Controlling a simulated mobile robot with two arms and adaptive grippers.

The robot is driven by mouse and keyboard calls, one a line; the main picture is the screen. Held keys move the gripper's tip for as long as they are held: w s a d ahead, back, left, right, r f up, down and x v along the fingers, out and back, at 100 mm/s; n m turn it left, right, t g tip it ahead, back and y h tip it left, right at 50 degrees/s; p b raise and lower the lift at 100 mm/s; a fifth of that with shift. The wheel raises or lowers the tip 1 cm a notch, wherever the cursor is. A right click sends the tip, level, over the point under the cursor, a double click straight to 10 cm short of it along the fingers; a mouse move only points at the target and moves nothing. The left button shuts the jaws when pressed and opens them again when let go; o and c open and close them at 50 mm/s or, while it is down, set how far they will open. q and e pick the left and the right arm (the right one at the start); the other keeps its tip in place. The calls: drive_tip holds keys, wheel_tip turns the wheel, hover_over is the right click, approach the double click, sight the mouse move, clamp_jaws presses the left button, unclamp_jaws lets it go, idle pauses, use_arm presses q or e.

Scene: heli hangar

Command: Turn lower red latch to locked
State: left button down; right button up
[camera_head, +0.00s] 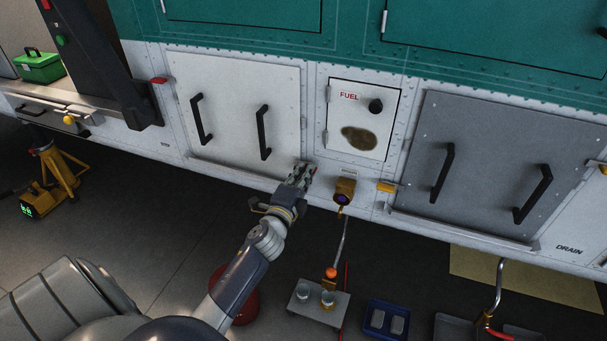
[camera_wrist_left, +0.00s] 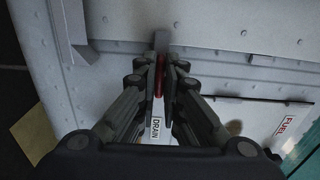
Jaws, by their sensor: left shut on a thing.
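The lower red latch (camera_wrist_left: 159,76) is between the fingers of my left gripper (camera_wrist_left: 161,82) in the left wrist view. Only a narrow strip of its red shows there, and the fingers hide the rest. In the head view my left gripper (camera_head: 303,173) is at the lower right corner of the white panel (camera_head: 232,110), with a bit of red at its fingertips. The gripper is shut on the latch. An upper red latch (camera_head: 158,80) sticks out at the white panel's upper left corner. My right gripper is not in view.
The fuel hatch (camera_head: 363,100) and a brass fitting (camera_head: 344,190) are right of my left gripper. A grey panel (camera_head: 480,130) with black handles is farther right. A small grey cart (camera_head: 319,306), a blue tray (camera_head: 386,319) and a yellow stand (camera_head: 55,180) are on the floor.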

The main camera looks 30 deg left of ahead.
use_arm(q)
drive_tip(key=c, duration=1.7)
unclamp_jaws()
drive_tip(key=shift+s, duration=0.1)
drive_tip(key=v, duration=1.1)
drive_tip(key=shift+s+d, duration=0.15)
drive_tip(key=shift+s, duration=0.25)
drive_tip(key=s+d+f+n+g+h, duration=0.1)
drive_tip(key=s+d+f+n+g, duration=0.2)
drive_tip(key=f, duration=0.9)
drive_tip(key=s+d+f+n+g+h, duration=0.1)
drive_tip(key=s+d+f+n+g, duration=0.2)
drive_tip(key=f, duration=0.9)
drive_tip(key=s+d+f+n+g+h, duration=0.15)
drive_tip(key=s+f, duration=0.35)
drive_tip(key=f, duration=0.7)
drive_tip(key=s+d+f+n+g, duration=0.1)
drive_tip(key=s+f+g, duration=0.2)
drive_tip(key=s+f, duration=0.3)
drive_tip(key=s+d+f+n+g, duration=0.1)
drive_tip(key=s+f, duration=0.4)
drive_tip(key=s, duration=0.8)
drive_tip(key=s+d+f+n+g, duration=0.2)
drive_tip(key=s+f+g, duration=0.3)
drive_tip(key=s, duration=0.5)
drive_tip(key=shift+d+f+n+h, duration=0.1)
drive_tip(key=shift+f+n+h, duration=0.15)
drive_tip(key=shift+f+n, duration=0.5)
